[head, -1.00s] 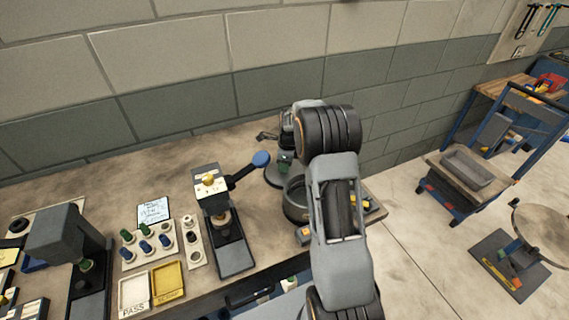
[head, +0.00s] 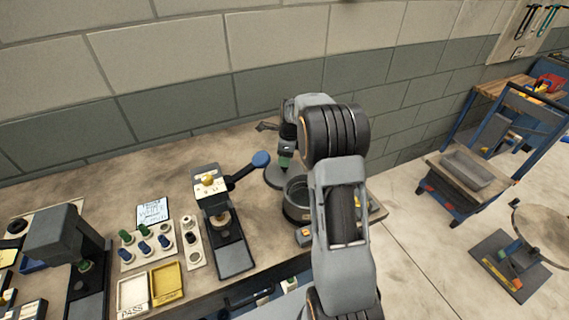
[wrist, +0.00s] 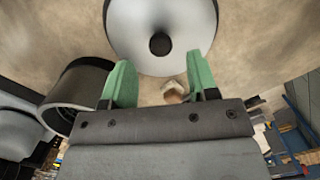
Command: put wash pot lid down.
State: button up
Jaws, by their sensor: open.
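The wash pot lid (head: 272,180) is a grey disc lying on the bench beside the pot. In the wrist view the lid (wrist: 160,20) shows a pale, shiny top with a black knob at its centre. The wash pot (head: 297,212) is a dark, open round vessel just right of the lid; its rim also shows at the left of the wrist view (wrist: 75,95). My gripper (head: 285,164) is over the lid, pointing down. In the wrist view its green fingers (wrist: 161,86) are spread apart with nothing between them, and the knob is clear of them.
A press-like device with a blue-knobbed lever (head: 260,160) stands left of the lid. Several small bottles sit in a white rack (head: 150,243) farther left. An orange-topped block (head: 304,236) lies by the pot near the bench's front edge. The wall is close behind.

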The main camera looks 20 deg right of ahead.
notch_tip(320, 180, up, 8)
jog(key=shift+s+d, duration=0.25)
jog(key=shift+d, duration=0.15)
jog(key=shift+f, duration=0.1)
